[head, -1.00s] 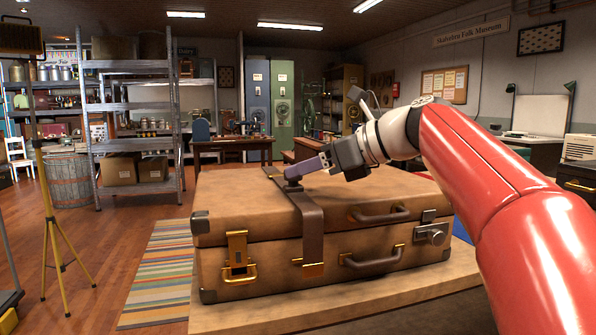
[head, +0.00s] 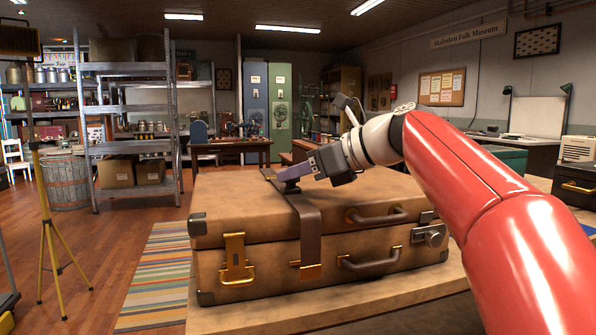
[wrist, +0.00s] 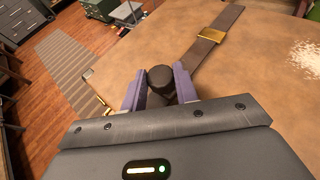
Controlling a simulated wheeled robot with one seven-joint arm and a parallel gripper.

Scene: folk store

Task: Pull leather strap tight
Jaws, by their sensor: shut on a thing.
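A brown leather suitcase (head: 225,213) lies flat with its handles and clasps facing me. A dark leather strap (head: 310,222) runs over its lid and down the front to a brass fitting (head: 311,271). My gripper (head: 285,178) is over the lid at the strap, its purple fingers shut on a dark, rounded piece at the strap. In the wrist view the fingers (wrist: 161,88) close on both sides of this dark piece (wrist: 160,76). Beyond it the strap (wrist: 222,30) passes through a brass buckle (wrist: 211,35) on the lid. The fingers hide part of the strap.
The suitcase rests on a wooden tabletop (head: 420,283). The left front clasp (head: 236,260) and the right latch (head: 430,236) are brass and metal. A striped rug (head: 155,285) and a yellow tripod (head: 46,215) are on the floor at left. Metal shelves (head: 130,145) stand behind.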

